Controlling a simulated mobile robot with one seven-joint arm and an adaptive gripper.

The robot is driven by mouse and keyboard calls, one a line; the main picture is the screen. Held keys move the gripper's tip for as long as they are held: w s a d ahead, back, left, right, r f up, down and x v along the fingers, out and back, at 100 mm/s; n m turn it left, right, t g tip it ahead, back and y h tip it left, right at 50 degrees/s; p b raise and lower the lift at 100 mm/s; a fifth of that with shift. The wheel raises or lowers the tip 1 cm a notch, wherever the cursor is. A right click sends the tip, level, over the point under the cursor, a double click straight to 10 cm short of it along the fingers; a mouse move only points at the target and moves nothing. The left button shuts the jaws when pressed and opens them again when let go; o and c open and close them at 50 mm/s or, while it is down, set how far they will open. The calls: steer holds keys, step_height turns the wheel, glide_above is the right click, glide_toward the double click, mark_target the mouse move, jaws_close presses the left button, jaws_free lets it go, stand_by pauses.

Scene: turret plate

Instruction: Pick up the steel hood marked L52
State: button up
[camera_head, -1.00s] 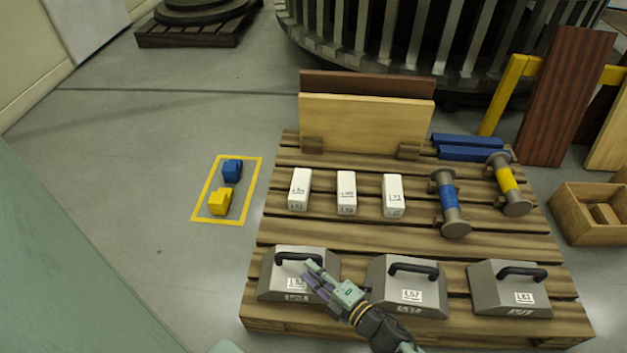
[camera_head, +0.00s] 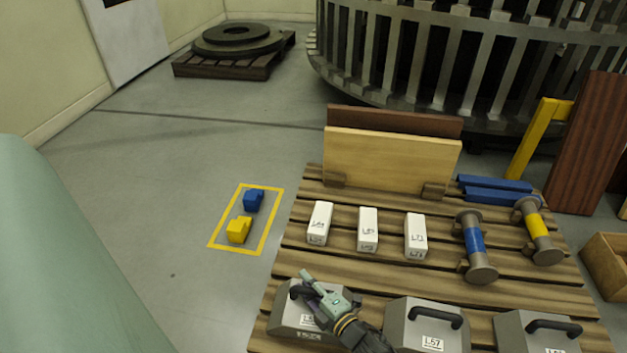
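Three grey steel hoods with black handles stand in a row at the pallet's front edge. The left hood (camera_head: 284,318) carries a label that seems to start with L5; my gripper partly covers it, so I cannot read it fully. The middle hood (camera_head: 402,335) reads L57. The right hood (camera_head: 515,335) is cut off below and its label is hardly visible. My gripper (camera_head: 308,283) is over the left hood, close to its handle (camera_head: 297,292). I cannot tell whether the fingers touch or surround the handle, or how far they are apart.
The wooden pallet (camera_head: 300,235) also holds several white blocks (camera_head: 368,229), a blue-banded spool (camera_head: 474,245), a yellow-banded spool (camera_head: 538,231) and upright boards (camera_head: 390,162). Yellow and blue blocks lie in a yellow floor outline (camera_head: 231,248). The floor to the left is clear.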

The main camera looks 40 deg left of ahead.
steer(key=shift+c, duration=0.2)
jaws_close()
stand_by(0.7)
steer(key=shift+a+r, duration=0.1)
steer(key=shift+r, duration=0.1)
